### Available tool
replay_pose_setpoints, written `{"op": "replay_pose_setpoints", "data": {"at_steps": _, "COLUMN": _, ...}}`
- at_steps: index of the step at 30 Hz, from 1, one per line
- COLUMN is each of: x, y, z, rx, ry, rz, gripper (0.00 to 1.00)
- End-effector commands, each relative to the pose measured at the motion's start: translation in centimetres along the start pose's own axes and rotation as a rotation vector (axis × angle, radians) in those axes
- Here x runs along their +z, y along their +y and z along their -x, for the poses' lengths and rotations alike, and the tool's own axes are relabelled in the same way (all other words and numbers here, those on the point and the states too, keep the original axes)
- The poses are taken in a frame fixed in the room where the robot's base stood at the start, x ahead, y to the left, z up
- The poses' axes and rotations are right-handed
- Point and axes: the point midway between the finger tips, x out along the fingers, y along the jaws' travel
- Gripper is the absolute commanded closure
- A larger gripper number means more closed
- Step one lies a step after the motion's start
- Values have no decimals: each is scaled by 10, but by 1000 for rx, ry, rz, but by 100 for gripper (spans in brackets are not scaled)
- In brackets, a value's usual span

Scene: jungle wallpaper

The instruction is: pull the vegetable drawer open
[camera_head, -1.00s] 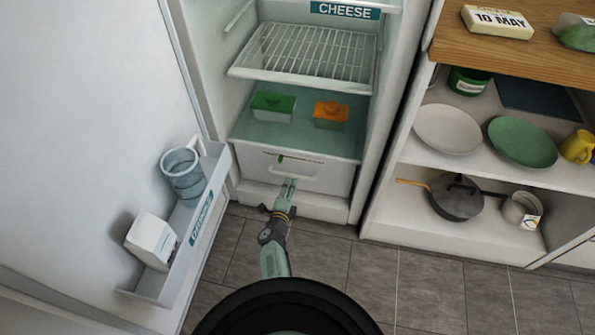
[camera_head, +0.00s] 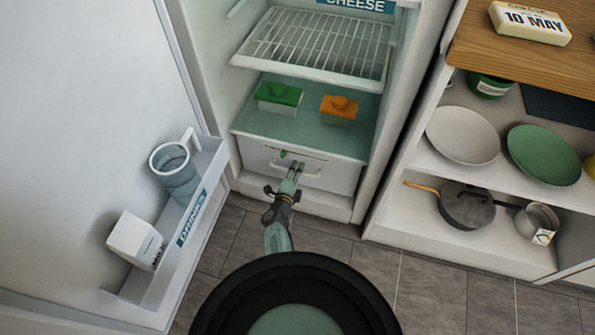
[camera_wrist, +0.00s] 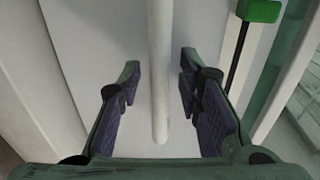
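The vegetable drawer (camera_head: 338,176) is the white box at the bottom of the open fridge, and its front looks shut. Its pale handle (camera_head: 318,175) runs across the front, partly hidden by my gripper (camera_head: 296,168). In the wrist view the handle (camera_wrist: 160,60) is a white bar running down between the two fingers of my gripper (camera_wrist: 160,72). The fingers are open, with a visible gap on each side of the bar. A green tab (camera_wrist: 258,10) on a dark slot shows at the right of the wrist view.
A green-lidded box (camera_head: 279,97) and an orange-lidded box (camera_head: 339,110) stand on the shelf above the drawer. The fridge door stands open at left, its rack (camera_head: 205,195) holding a jug (camera_head: 175,172) and carton (camera_head: 135,240). A shelf unit (camera_head: 430,235) stands right. Tiled floor lies between.

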Motion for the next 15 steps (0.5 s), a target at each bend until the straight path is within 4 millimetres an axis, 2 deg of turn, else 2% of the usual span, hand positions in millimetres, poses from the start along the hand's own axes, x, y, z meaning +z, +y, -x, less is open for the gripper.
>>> {"op": "replay_pose_setpoints", "data": {"at_steps": 2, "x": 0, "y": 0, "z": 0, "rx": 0, "ry": 0, "rz": 0, "gripper": 75}}
{"op": "replay_pose_setpoints", "data": {"at_steps": 13, "x": 0, "y": 0, "z": 0, "rx": 0, "ry": 0, "rz": 0, "gripper": 100}}
{"op": "replay_pose_setpoints", "data": {"at_steps": 15, "x": 0, "y": 0, "z": 0, "rx": 0, "ry": 0, "rz": 0, "gripper": 100}}
